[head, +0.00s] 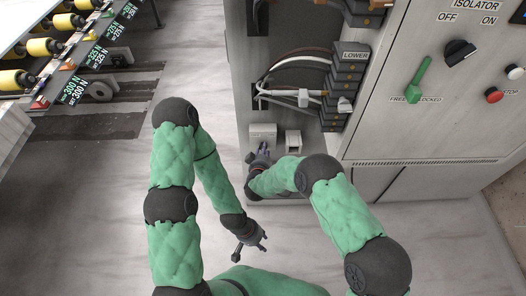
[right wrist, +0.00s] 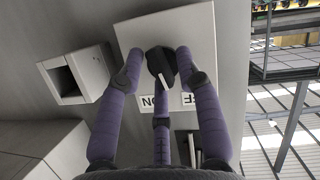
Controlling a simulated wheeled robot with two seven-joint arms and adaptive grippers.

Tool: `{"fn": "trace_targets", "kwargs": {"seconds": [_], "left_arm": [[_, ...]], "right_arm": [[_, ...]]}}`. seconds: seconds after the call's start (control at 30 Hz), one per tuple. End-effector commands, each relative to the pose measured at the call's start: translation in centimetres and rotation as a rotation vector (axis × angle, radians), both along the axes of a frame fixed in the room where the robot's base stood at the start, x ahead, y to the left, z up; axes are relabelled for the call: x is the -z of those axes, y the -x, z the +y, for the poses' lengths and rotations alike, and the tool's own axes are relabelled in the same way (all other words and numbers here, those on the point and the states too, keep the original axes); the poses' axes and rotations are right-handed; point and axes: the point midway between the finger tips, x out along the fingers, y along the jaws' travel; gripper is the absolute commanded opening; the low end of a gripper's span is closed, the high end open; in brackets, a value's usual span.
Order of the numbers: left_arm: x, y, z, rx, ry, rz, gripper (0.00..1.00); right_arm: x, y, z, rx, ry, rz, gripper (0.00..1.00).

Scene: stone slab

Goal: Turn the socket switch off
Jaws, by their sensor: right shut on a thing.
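The socket switch is a black rotary knob (right wrist: 160,63) with a white mark, on a pale box (right wrist: 195,30) in the right wrist view. The white mark points down in the picture, toward the upside-down ON label (right wrist: 154,104); the OFF label (right wrist: 188,99) is partly hidden by a finger. My right gripper (right wrist: 158,68) has its purple fingers closed around the knob. In the head view the same box (head: 262,130) stands low in the cabinet, with my right gripper (head: 263,150) at its front. My left gripper (head: 250,244) hangs empty, its fingers apart, above the floor.
A second pale box with a square opening (right wrist: 80,74) sits beside the switch box. Cables (head: 290,75) and dark stacked modules (head: 345,85) are above. The isolator panel (head: 440,80) with a green lever (head: 418,78) is right. Rollers (head: 45,47) stand far left.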

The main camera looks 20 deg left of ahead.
Motion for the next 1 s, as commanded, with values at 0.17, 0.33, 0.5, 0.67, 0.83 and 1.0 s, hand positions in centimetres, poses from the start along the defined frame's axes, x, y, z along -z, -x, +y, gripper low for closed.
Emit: {"fn": "trace_targets", "kwargs": {"seconds": [0.17,0.33,0.5,0.67,0.83,1.0], "left_arm": [[-0.13,0.01,0.00,0.000,0.000,0.000,0.40],[-0.21,0.00,0.00,0.000,0.000,0.000,0.40],[-0.27,0.00,0.00,0.000,0.000,0.000,0.40],[-0.32,0.00,0.00,0.000,0.000,0.000,0.40],[-0.35,0.01,0.00,0.000,0.000,0.000,0.40],[-0.37,0.01,-0.01,0.000,0.000,0.000,0.40]], "right_arm": [[0.64,0.19,-0.55,0.012,0.050,-0.001,0.03],[0.60,0.17,-0.53,0.012,0.093,-0.014,0.03],[0.58,0.16,-0.52,0.013,0.129,-0.025,0.03],[0.54,0.15,-0.47,0.013,0.161,-0.035,0.03],[0.51,0.14,-0.44,0.012,0.191,-0.044,0.03],[0.47,0.14,-0.44,0.013,0.217,-0.051,0.03]]}}
